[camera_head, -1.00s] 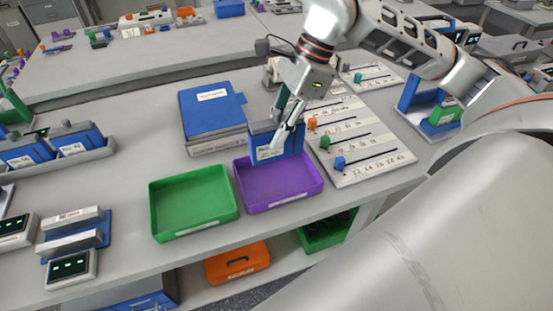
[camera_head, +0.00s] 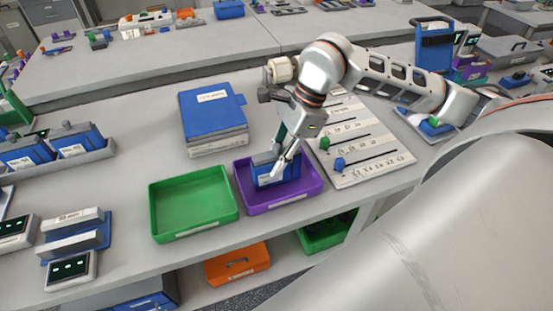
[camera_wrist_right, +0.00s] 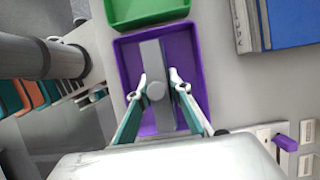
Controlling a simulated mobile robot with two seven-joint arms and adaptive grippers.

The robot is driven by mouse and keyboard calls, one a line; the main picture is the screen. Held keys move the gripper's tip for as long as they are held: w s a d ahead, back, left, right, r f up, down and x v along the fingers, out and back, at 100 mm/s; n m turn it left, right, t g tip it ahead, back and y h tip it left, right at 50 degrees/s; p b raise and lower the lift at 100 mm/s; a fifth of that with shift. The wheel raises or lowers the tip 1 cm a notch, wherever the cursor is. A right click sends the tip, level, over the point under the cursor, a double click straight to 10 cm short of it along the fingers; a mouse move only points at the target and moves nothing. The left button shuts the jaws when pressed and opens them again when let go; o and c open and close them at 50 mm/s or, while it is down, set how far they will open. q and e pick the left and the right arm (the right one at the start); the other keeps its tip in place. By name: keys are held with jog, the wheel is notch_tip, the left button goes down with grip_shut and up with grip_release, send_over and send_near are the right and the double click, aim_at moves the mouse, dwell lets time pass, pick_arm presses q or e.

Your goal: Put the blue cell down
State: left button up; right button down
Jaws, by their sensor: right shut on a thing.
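The blue cell (camera_head: 276,172) with a white label is inside the purple tray (camera_head: 293,199), upright, with its lower part within the tray walls. I cannot tell whether it touches the tray floor. My right gripper (camera_head: 285,160) is shut on its top from above. In the right wrist view the gripper (camera_wrist_right: 160,88) grips the middle of the cell's grey top (camera_wrist_right: 152,58), and the purple tray (camera_wrist_right: 195,42) surrounds it. My left gripper is not in view.
An empty green tray (camera_head: 157,190) stands left of the purple one. A board with sliders (camera_head: 368,160) lies to the right. More blue cells (camera_head: 75,146) stand in a rack at left.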

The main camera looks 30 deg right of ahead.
jog(key=c, duration=2.2)
grip_release()
jog(key=shift+f, duration=0.15)
jog(key=shift+c, duration=0.2)
jog(key=o, duration=0.4)
jog(key=v, duration=1.1)
jog(key=shift+a+b, duration=0.1)
jog(key=shift+b, duration=0.2)
jog(key=shift+s+d+r, duration=0.1)
jog(key=shift+d+r, duration=0.2)
jog(key=shift+r, duration=0.35)
